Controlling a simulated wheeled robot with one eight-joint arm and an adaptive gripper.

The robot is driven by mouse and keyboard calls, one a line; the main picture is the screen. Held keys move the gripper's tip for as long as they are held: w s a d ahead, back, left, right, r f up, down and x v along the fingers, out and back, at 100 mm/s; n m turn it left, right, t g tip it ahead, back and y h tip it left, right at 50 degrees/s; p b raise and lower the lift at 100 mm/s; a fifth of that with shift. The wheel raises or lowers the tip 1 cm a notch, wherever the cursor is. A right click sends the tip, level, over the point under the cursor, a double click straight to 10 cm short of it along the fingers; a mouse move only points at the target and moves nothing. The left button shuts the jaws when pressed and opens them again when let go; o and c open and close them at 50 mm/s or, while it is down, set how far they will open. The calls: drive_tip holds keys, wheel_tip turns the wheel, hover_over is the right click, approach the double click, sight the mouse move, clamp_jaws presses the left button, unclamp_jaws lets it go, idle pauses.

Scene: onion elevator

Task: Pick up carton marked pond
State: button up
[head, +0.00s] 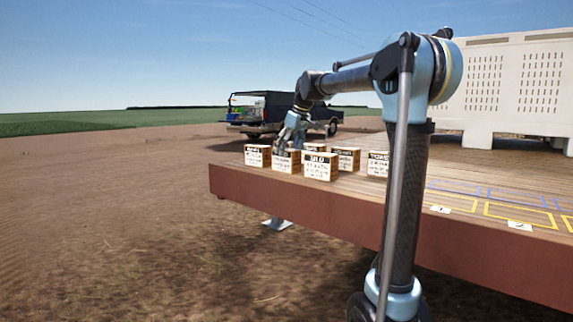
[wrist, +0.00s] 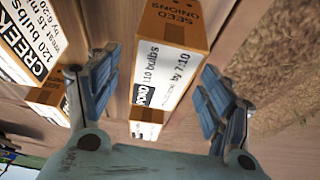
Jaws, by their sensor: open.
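The carton marked POND (wrist: 172,62) is in the middle of the wrist view, white-sided with a brown top edge reading SEED ONIONS. In the head view my gripper (head: 291,131) is just above the row of cartons at the deck's far left end. The carton under it (head: 287,161) has a label too small to read, so I cannot confirm it is the same one.
A carton marked CREEK (wrist: 28,42) is close by at left in the wrist view, with another carton (wrist: 48,97) near it. Several cartons stand on the wooden deck (head: 405,192), which has painted boxes at right. A white bin (head: 515,80) and pickup (head: 265,112) are behind.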

sight(286, 156)
drive_tip(key=shift+x, duration=1.65)
drive_tip(key=shift+f, duration=0.3)
drive_tip(key=shift+c, duration=0.5)
drive_tip(key=c, duration=1.4)
